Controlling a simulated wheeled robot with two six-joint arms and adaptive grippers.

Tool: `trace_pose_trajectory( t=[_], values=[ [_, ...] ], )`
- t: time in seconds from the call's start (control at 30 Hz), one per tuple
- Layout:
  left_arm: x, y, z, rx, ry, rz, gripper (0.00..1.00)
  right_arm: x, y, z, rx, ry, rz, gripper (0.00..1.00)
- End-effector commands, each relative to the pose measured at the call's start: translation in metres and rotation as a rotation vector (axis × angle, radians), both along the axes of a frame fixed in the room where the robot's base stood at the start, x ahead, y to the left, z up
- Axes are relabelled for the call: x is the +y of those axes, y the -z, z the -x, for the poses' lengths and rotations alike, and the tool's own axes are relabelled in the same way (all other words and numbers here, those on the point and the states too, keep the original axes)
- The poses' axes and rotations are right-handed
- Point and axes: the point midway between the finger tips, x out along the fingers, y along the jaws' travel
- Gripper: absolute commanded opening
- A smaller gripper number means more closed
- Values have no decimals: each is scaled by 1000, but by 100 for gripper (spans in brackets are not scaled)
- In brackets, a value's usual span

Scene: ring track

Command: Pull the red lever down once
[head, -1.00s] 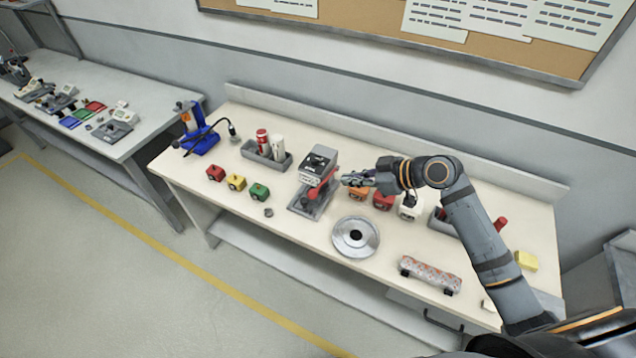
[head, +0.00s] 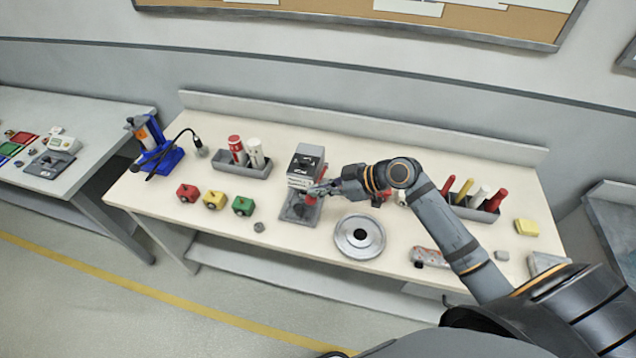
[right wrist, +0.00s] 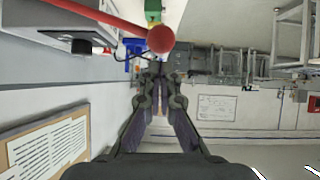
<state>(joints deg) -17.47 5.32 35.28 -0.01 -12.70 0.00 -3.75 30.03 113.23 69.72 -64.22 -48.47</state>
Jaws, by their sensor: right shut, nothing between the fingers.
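The grey lever box (head: 306,166) stands on a dark base plate (head: 298,212) near the middle of the bench. In the right wrist view the red lever (right wrist: 105,15) shows as a bar ending in a round red knob (right wrist: 160,38). The knob appears just past my right fingertips (right wrist: 158,68), and I cannot tell if they touch. My right gripper is shut and empty, at the box's right front. My left gripper is out of view.
A grey tray with cylinders (head: 242,164) stands behind left. A blue device (head: 158,150) stands at the far left.

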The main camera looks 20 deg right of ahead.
Motion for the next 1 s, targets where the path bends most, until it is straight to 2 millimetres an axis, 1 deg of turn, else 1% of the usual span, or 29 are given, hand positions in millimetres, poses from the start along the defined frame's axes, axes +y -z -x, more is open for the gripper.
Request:
trace_pose_trajectory(
  t=[0.03, 0.07, 0.2, 0.27, 0.47, 0.57, 0.67, 0.77, 1.0],
  values=[
    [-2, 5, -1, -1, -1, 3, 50, 0, 7, 1, 0, -2, 0, 0],
    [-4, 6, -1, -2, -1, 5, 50, 0, 8, 2, 0, -4, 0, 0],
    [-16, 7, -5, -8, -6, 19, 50, 1, 9, 3, 0, -6, 0, 0],
    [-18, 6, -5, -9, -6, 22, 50, 1, 9, 3, 0, -6, 0, 0],
    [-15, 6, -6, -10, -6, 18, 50, 1, 9, 3, 0, -6, 0, 0],
    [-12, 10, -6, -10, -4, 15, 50, 1, 13, 3, -7, -7, 5, 0],
    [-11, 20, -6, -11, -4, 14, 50, 2, 21, 5, -28, -8, 20, 0],
    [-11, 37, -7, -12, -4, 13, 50, 3, 33, 7, -65, -8, 45, 0],
    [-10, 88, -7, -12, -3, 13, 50, 8, 70, 15, -196, -8, 135, 0]
  ],
)
